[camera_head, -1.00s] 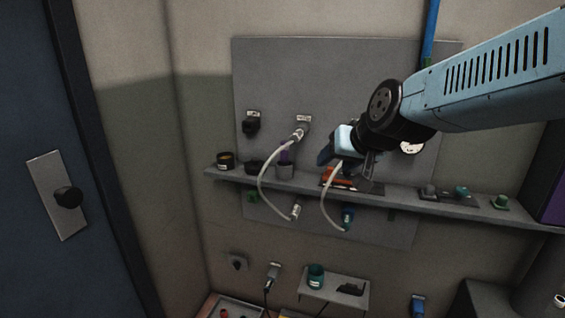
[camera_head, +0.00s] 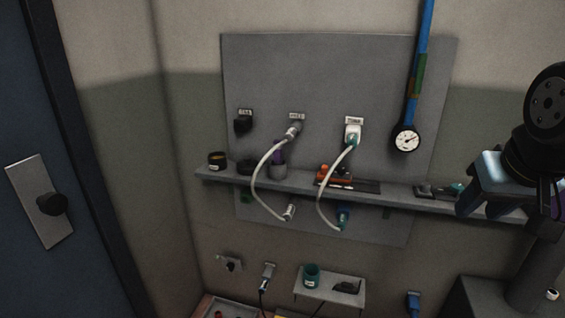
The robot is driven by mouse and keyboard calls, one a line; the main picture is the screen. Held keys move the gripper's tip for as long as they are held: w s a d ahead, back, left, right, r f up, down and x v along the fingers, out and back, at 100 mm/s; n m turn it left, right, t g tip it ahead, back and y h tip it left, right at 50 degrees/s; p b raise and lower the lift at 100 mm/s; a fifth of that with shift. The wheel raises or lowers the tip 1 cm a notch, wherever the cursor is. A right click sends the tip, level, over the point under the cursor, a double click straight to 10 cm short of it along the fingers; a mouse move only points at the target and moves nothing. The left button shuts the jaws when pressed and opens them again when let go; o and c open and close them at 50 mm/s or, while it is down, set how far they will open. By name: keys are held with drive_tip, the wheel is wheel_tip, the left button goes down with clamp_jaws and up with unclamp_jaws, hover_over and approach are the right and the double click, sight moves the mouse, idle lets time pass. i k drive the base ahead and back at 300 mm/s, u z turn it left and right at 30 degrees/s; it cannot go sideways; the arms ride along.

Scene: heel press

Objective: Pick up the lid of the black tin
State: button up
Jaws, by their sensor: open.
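A small round black tin (camera_head: 217,161) with a pale label and an orange-brown band near its top stands at the left end of the wall shelf. A low dark object (camera_head: 246,166) sits just right of it; I cannot tell whether that is the lid or whether a lid is on the tin. My gripper (camera_head: 493,209) is at the right side of the view, pointing down in front of the shelf's right part. It is open, far to the right of the tin, and I see nothing held in it.
A gauge (camera_head: 405,139) hangs on a blue pipe. A lower small shelf (camera_head: 328,299) carries a teal cup (camera_head: 311,275).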

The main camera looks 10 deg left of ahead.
sight(246, 167)
drive_tip(key=z, duration=0.95)
drive_tip(key=k, duration=0.6)
drive_tip(key=u, duration=1.7)
drive_tip(key=i, duration=1)
drive_tip(key=u, duration=0.05)
